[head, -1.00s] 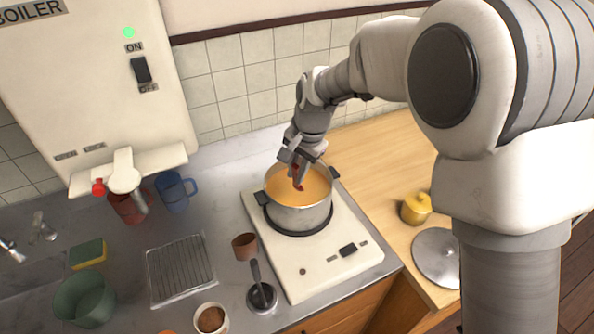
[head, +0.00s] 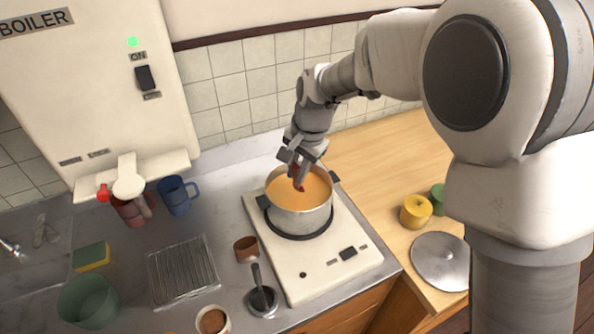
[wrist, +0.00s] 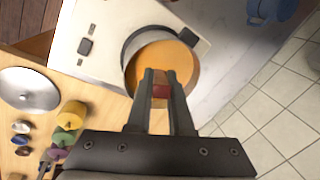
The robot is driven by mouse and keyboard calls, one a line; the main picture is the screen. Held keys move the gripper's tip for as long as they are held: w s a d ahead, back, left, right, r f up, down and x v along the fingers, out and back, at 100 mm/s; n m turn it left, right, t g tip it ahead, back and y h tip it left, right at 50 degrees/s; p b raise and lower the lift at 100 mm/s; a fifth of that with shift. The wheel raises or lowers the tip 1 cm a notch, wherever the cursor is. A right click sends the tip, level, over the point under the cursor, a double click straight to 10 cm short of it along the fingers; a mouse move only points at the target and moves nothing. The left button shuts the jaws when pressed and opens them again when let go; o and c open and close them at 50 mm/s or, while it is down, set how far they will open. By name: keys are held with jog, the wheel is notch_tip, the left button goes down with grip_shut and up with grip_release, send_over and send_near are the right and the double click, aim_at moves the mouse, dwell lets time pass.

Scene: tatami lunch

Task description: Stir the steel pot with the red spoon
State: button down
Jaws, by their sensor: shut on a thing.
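The steel pot (head: 302,219) stands on the white stove and holds orange soup (head: 292,194). The pot also shows in the wrist view (wrist: 130,50). My gripper (head: 298,172) is over the pot, pointing down, and shut on the red spoon (head: 299,184). In the wrist view my gripper (wrist: 160,82) has the red spoon (wrist: 160,91) between its fingertips. Only a short red part of the spoon shows; its lower end is hidden, in or just above the soup.
The stove (head: 325,262) sits at the counter's right end.

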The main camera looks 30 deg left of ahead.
dwell(0.3)
jog(key=shift+a+p+v, duration=0.25)
jog(key=shift+p+v, duration=0.65)
jog(key=shift+v, duration=0.3)
jog(key=shift+a+p+v, duration=0.25)
jog(key=shift+p+v, duration=0.6)
jog(key=shift+v, duration=0.4)
jog(key=shift+w+r, duration=0.1)
jog(key=shift+w, duration=0.05)
